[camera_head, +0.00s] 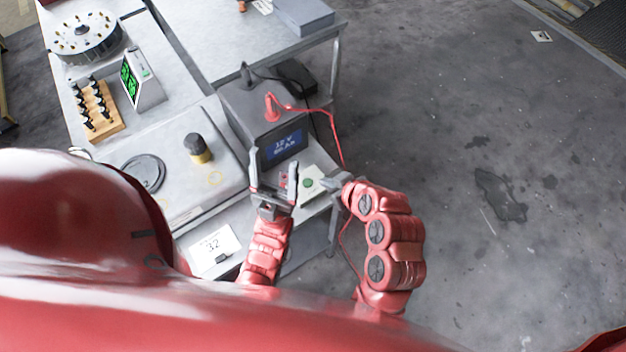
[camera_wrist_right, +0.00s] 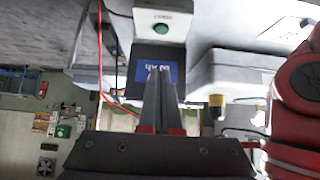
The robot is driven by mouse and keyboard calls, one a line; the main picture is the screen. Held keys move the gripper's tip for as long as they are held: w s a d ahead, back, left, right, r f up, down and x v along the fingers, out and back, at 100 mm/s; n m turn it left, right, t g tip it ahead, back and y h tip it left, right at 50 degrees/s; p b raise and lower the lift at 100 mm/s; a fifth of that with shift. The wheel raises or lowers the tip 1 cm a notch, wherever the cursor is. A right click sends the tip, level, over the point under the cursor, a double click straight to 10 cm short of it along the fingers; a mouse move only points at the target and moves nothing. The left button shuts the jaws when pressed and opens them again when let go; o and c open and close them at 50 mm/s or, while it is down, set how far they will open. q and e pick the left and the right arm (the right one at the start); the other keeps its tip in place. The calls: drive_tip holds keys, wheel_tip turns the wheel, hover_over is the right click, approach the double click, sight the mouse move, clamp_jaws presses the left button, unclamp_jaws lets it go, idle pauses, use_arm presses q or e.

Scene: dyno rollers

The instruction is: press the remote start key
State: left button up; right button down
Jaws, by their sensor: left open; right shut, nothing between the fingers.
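The remote start key appears to be the round green button (camera_head: 307,184) on a small pale box at the front of the bench; in the right wrist view the green button (camera_wrist_right: 161,30) shows near the top. My right gripper (camera_head: 331,185) is shut and empty, just right of that box. In its wrist view the shut fingertips (camera_wrist_right: 159,73) point toward the screen and box, with the button beyond them; contact with it does not show. My left gripper (camera_head: 273,172) is open, left of the box, in front of the grey unit's screen. A small red part shows between its fingers, unclear whose.
A grey unit with a lit blue screen (camera_head: 283,145) stands behind, with a red clamp (camera_head: 271,107) and red cable running down beside my right arm. A black-and-brass cylinder (camera_head: 198,148) stands left. A card (camera_head: 215,248) lies lower left. Open floor lies to the right.

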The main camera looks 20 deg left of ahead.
drive_tip(key=b+x, duration=0.4)
drive_tip(key=x, duration=0.6)
drive_tip(key=shift+w+a+f+b, duration=0.1)
drive_tip(key=shift+a+f+b, duration=0.05)
drive_tip(key=shift+b, duration=0.15)
wheel_tip(320, 180, down, 3)
drive_tip(key=shift+r+b, duration=0.15)
drive_tip(key=shift+b, duration=0.45)
drive_tip(key=shift+f, duration=0.45)
